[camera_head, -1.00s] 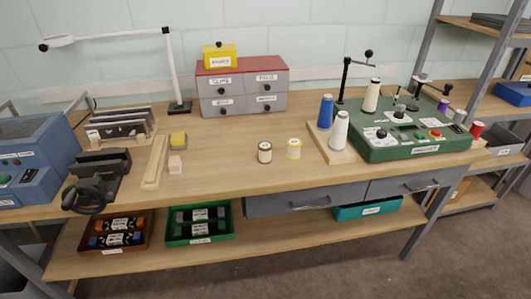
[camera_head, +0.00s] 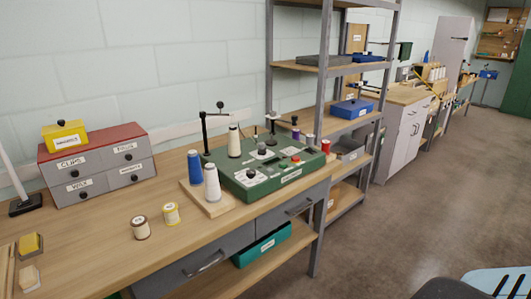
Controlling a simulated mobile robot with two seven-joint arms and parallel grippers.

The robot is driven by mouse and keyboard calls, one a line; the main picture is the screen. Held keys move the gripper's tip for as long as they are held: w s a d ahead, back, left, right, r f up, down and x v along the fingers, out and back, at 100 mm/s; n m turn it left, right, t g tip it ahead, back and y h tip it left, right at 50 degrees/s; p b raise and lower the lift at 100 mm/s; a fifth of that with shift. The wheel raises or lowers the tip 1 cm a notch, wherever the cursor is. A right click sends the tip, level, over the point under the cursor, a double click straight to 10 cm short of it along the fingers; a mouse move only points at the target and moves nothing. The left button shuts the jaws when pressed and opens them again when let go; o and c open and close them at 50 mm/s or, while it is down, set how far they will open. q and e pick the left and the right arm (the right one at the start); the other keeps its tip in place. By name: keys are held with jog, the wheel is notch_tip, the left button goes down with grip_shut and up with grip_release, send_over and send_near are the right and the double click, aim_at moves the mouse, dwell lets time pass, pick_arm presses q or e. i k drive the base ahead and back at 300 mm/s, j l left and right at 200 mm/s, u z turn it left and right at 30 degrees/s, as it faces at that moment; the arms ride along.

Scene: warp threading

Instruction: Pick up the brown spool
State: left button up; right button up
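The brown spool (camera_head: 140,228) stands upright on the wooden workbench (camera_head: 85,258), toward its front edge. It is short, with a brown top and a pale label around its side. A yellow spool (camera_head: 171,214) stands close to its right, apart from it. Neither of my grippers is in view, and nothing is touching the brown spool.
A drawer cabinet (camera_head: 102,182) stands behind the spools at the left. To their right, a wooden board (camera_head: 213,207) holds blue (camera_head: 195,167) and white (camera_head: 212,184) cones beside a green machine (camera_head: 290,178). A tall shelf (camera_head: 330,67) stands at the bench's right end. Open floor (camera_head: 400,210) lies right.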

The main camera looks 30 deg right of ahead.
aim_at(142, 231)
jog(key=i+l+u, duration=0.1)
jog(key=l+u, duration=0.3)
jog(key=i+l+u, duration=0.1)
jog(key=l+u, duration=0.5)
jog(key=u, duration=0.15)
jog(key=i, duration=0.05)
